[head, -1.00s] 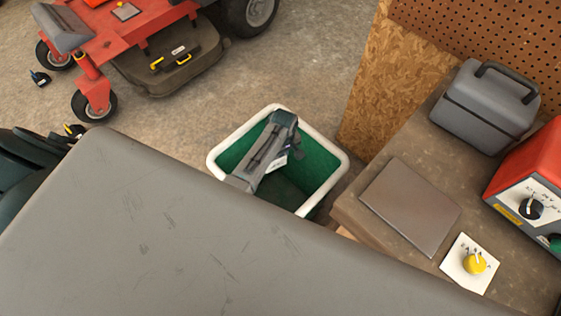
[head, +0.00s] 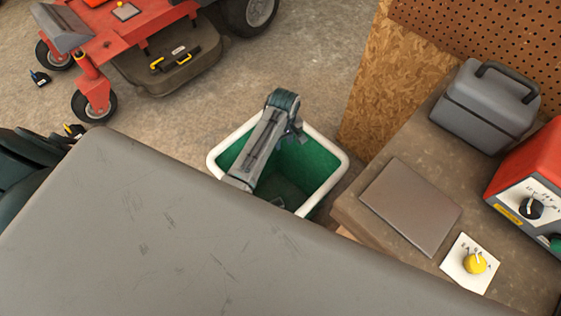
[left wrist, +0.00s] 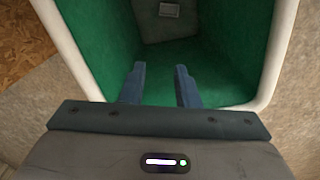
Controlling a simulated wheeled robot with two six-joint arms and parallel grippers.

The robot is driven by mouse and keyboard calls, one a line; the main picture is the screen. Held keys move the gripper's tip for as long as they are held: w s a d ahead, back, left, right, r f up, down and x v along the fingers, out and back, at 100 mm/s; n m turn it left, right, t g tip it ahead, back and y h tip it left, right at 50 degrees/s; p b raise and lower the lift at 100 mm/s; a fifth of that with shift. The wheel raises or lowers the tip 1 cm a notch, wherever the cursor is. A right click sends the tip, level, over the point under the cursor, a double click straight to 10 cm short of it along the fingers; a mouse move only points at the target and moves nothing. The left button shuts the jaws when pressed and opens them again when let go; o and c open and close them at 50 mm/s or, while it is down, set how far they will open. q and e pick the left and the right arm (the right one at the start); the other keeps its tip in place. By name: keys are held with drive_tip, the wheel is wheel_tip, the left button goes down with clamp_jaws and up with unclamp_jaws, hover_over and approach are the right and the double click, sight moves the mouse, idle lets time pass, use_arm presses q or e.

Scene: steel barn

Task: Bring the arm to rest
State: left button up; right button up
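My left gripper (head: 293,132) hangs from my left arm over the white-rimmed green bin (head: 333,179), mostly hidden behind the arm link in the head view. In the left wrist view the gripper (left wrist: 160,70) has its two blue-grey fingers apart with nothing between them. They point into the bin (left wrist: 86,40), whose green walls show beyond them. A grey thing with a pale rectangle (left wrist: 169,10) lies in the bin; I cannot tell what it is. My right gripper is not in view.
A bench (head: 345,208) at the right holds a flat brown-grey plate (head: 411,206), a grey case (head: 487,106), a red device (head: 528,163) and a yellow knob on a white card (head: 474,263). A chipboard panel (head: 398,82) rises behind the bin. A red mower (head: 95,40) stands at upper left.

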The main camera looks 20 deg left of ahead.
use_arm(q)
wheel_tip(320, 180, up, 2)
drive_tip(key=shift+r, duration=0.1)
idle(0.4)
